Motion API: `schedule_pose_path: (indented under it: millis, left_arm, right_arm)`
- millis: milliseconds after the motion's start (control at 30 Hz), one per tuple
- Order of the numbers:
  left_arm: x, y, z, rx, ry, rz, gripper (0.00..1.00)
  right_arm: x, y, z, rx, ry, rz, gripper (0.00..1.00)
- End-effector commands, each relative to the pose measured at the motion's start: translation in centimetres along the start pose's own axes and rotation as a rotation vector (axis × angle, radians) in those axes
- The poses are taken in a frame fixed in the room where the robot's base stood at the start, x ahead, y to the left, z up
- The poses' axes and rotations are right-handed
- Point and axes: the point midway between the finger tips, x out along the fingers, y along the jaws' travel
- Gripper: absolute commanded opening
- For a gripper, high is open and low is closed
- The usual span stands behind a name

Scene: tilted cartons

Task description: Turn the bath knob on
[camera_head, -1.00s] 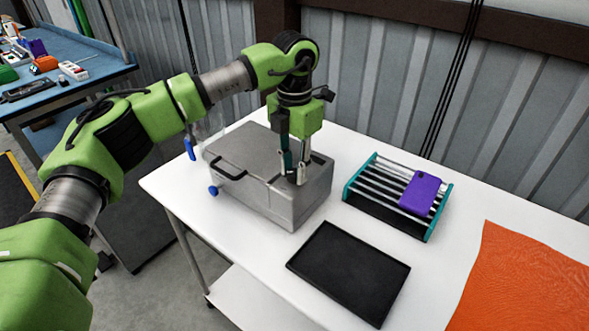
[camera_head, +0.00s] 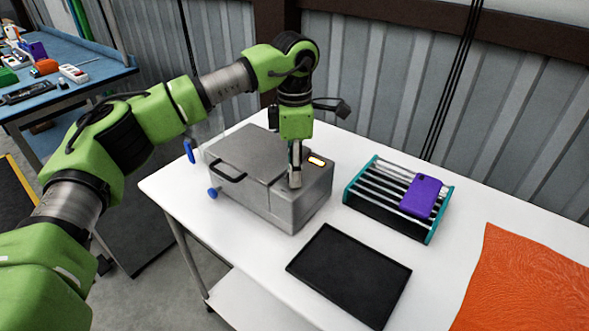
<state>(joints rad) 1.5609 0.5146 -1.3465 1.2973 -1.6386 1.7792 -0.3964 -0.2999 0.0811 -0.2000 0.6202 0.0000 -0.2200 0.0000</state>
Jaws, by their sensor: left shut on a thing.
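The bath (camera_head: 285,205) is a grey metal box with a closed lid (camera_head: 246,152) and a black lid handle (camera_head: 228,174). It stands at the back left of the white table. My left gripper (camera_head: 295,180) points down onto the bath's top panel, right of the lid. Its fingers are shut on the knob, which they hide. A small display (camera_head: 317,160) on the panel, just right of the fingers, glows orange-white. My right gripper is not in view.
A teal-ended rack (camera_head: 385,205) holding a purple phone-like item (camera_head: 422,195) stands right of the bath. A black tray (camera_head: 350,273) lies in front, and an orange cloth (camera_head: 530,285) at the right. A blue bench (camera_head: 70,85) is far left.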

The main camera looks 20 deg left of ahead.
Motion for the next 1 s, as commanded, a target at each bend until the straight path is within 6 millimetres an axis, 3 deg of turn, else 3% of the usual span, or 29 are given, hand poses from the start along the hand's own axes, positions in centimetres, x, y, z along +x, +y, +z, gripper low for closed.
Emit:
schedule_pose_path:
  millis: [567,600,1000]
  left_arm:
    - [-0.14,0.08,-0.01,0.032,0.000,0.004,0.03]
    - [-0.14,0.08,-0.01,0.032,0.000,0.003,0.31]
    - [-0.59,0.07,0.02,0.030,-0.001,0.003,0.31]
  right_arm:
    - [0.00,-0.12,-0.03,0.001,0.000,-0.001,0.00]
    - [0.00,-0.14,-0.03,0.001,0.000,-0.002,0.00]
    - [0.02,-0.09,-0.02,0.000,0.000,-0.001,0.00]
